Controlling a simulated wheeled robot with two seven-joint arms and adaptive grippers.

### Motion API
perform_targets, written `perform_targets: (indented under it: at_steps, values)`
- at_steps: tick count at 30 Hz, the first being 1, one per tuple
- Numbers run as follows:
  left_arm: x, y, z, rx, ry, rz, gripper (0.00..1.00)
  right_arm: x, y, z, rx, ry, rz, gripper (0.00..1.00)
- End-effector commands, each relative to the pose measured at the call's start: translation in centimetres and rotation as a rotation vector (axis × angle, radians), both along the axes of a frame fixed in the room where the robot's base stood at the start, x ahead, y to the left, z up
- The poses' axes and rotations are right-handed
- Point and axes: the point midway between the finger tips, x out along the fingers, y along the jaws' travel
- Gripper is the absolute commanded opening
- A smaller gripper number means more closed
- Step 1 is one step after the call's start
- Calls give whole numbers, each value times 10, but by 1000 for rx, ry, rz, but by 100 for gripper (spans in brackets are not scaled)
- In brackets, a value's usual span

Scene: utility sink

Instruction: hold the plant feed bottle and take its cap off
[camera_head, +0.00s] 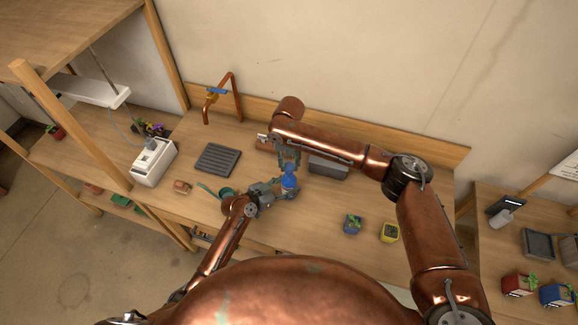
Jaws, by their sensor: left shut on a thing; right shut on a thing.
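The plant feed bottle (289,182) is small and blue and is upright above the workbench, in the middle of the head view. My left gripper (282,189) comes in from the left and is shut around the bottle's body. My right gripper (289,167) points down from above and is shut at the bottle's top, on the cap. The cap is mostly hidden by the fingers, and I cannot tell whether it is still seated on the neck.
A dark ribbed tray (218,160) and a white box (153,164) lie to the left. A grey container (328,168) is behind my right arm. A copper tap (237,98) rises at the back.

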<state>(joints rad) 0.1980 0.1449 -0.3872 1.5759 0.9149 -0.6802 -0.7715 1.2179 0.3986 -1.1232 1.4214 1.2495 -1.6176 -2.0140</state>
Motion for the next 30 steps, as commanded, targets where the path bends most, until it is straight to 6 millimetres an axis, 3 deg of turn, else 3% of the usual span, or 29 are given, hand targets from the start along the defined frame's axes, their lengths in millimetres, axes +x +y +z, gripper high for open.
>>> perform_targets:
  at_steps: [6, 12, 13, 21, 30]
  values:
    - [0, 1, -1, 2, 1, 0, 0, 0, 0, 26, 1, -1, 0, 0]
    - [0, 1, -1, 2, 1, 0, 0, 0, 0, 27, 1, 0, 0, 0]
    - [0, 1, -1, 2, 1, 0, 43, 0, 0, 27, 1, 0, 0, 0]
    - [0, 0, 0, 1, 1, 0, 62, 0, 0, 27, 1, 0, 0, 0]
    - [0, 1, 0, 0, 0, 0, 63, 0, 0, 27, 1, 0, 1, 0]
